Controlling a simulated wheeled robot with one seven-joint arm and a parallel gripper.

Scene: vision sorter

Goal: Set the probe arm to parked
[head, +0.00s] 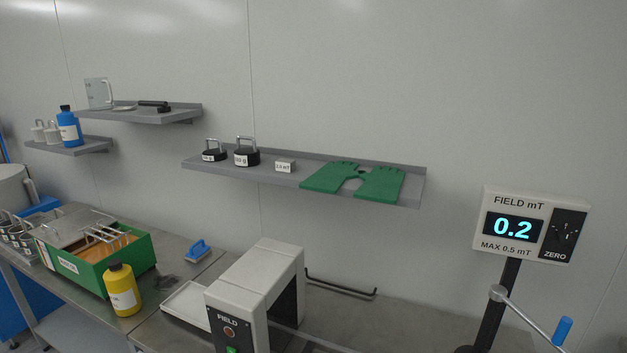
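A field meter (530,225) stands at the right on a black post (497,305). Its display reads 0.2, under "FIELD mT" and above "MAX 0.5 mT", with a black ZERO knob (565,236) beside it. A grey metal arm (522,315) with a blue grip (562,331) joins the post below the meter; it looks like the probe arm. No parked mark shows. My gripper is not in view.
A white gate-shaped unit (255,285) marked FIELD stands on the steel bench, left of the post. A yellow bottle (122,290), green crate (140,257) and blue-handled brush (198,250) are farther left. A wall shelf (415,190) holds green gloves (352,182) and weights.

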